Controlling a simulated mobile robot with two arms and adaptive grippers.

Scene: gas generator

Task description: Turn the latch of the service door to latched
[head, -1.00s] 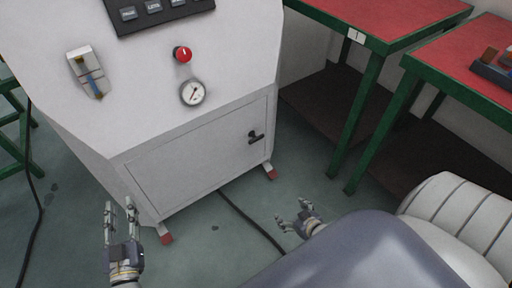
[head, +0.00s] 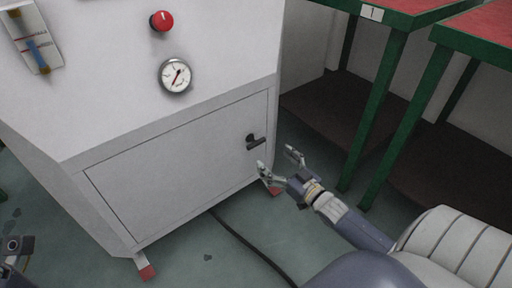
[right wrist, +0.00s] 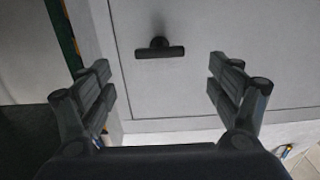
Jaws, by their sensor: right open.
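The service door (head: 180,165) is the closed grey panel low on the front of the white generator cabinet. Its black latch (head: 255,142) sits near the door's right edge, with its handle roughly level. In the right wrist view the latch (right wrist: 159,50) lies ahead, between the fingers and beyond their tips, untouched. My right gripper (head: 278,161) is open and empty, just below and right of the latch; it also shows in the right wrist view (right wrist: 160,80) with fingers wide apart. My left gripper (head: 18,245) is only partly in frame at the lower left edge.
Above the door are a pressure gauge (head: 175,75) and a red knob (head: 161,21). A green-legged table (head: 385,90) stands to the right of the cabinet. A black cable (head: 240,238) runs over the floor.

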